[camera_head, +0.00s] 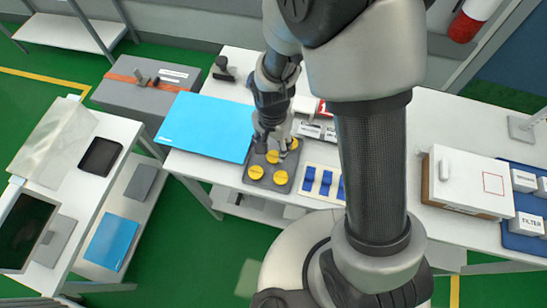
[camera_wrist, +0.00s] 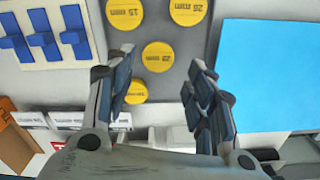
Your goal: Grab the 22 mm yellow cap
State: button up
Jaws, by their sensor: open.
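The yellow cap (camera_wrist: 158,56) whose label seems to read 22 mm lies on a grey tray (camera_wrist: 185,38). It lies between and just beyond my fingertips in the wrist view, and nothing grips it. In the head view this cap (camera_head: 273,157) is just below my gripper (camera_head: 269,136). My gripper (camera_wrist: 160,66) is open and empty above the tray, one finger on each side. Caps marked 15 mm (camera_wrist: 124,13) and apparently 28 mm (camera_wrist: 188,10) lie farther up. Another yellow cap (camera_wrist: 137,92) is beside the left finger, its label unclear.
A blue sheet (camera_head: 207,127) lies left of the tray on the white table. A pale board with blue clips (camera_head: 326,183) is right of the tray. Small labelled boxes (camera_head: 312,130) stand behind. A white-topped box (camera_head: 470,183) stands farther right.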

aim_at(273, 156)
notch_tip(273, 156, down, 6)
jog(key=b, duration=0.2)
jog(key=shift+d+r+b, duration=0.1)
jog(key=shift+b, duration=0.25)
jog(key=shift+r, duration=0.1)
jog(key=shift+s, duration=0.1)
jog(key=shift+c, duration=0.6)
jog(key=c, duration=0.6)
